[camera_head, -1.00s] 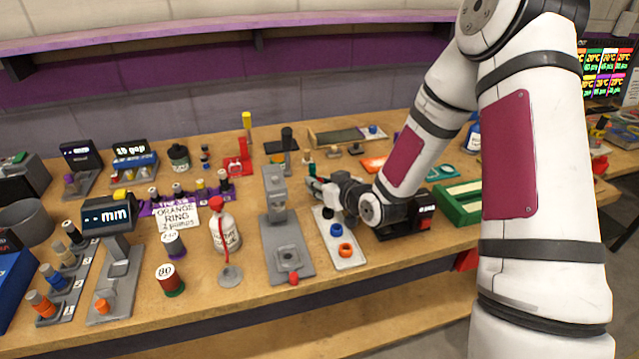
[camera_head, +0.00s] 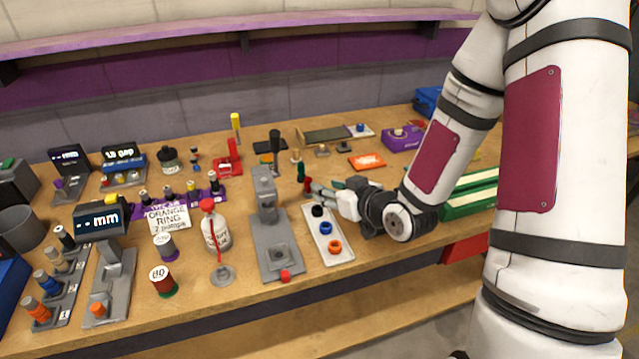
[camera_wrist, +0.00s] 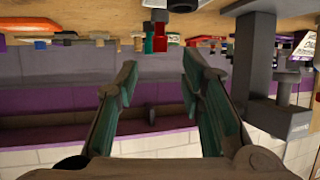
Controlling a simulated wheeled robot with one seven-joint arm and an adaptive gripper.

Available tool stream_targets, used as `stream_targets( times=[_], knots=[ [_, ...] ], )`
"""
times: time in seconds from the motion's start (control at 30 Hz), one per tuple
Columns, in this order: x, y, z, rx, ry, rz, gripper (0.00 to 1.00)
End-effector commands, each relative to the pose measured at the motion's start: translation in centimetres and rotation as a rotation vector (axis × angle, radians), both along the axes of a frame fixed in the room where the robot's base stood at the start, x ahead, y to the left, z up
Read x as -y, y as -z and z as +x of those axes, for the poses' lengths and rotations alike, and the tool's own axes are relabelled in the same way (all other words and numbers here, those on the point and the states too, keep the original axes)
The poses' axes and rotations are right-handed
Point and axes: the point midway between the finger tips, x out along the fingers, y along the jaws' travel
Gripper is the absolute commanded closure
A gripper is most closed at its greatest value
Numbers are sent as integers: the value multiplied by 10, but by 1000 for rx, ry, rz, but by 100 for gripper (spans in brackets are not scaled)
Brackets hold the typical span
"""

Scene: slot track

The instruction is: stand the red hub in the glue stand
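A small upright red piece (camera_head: 300,172), which looks like the red hub, stands on the bench just beyond my fingertips. In the wrist view a red block (camera_wrist: 160,40) shows past the gap between the fingers, apart from both. My gripper (camera_head: 320,188) is low over the bench, pointing left. In the wrist view it is open and empty (camera_wrist: 160,72), with its green-padded fingers spread. I cannot tell for sure which fixture is the glue stand; a grey stand with a square socket (camera_head: 279,256) is left of my gripper.
A pale tray with black, blue and orange rings (camera_head: 342,258) lies close in front of my gripper. A tall grey column (camera_head: 264,185) rises to its left. A wooden peg (camera_head: 296,156) stands behind the red piece. A green tray (camera_head: 470,205) is at the right.

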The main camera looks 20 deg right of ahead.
Motion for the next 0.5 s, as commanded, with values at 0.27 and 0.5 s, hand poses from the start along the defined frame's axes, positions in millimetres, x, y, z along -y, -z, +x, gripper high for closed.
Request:
stream_targets(
  times=[0.27, 0.5],
  knots=[
    [4, -8, -17, 0, 0, 1, 64],
    [7, -15, -18, -51, -1, -65, 64]
  ],
)
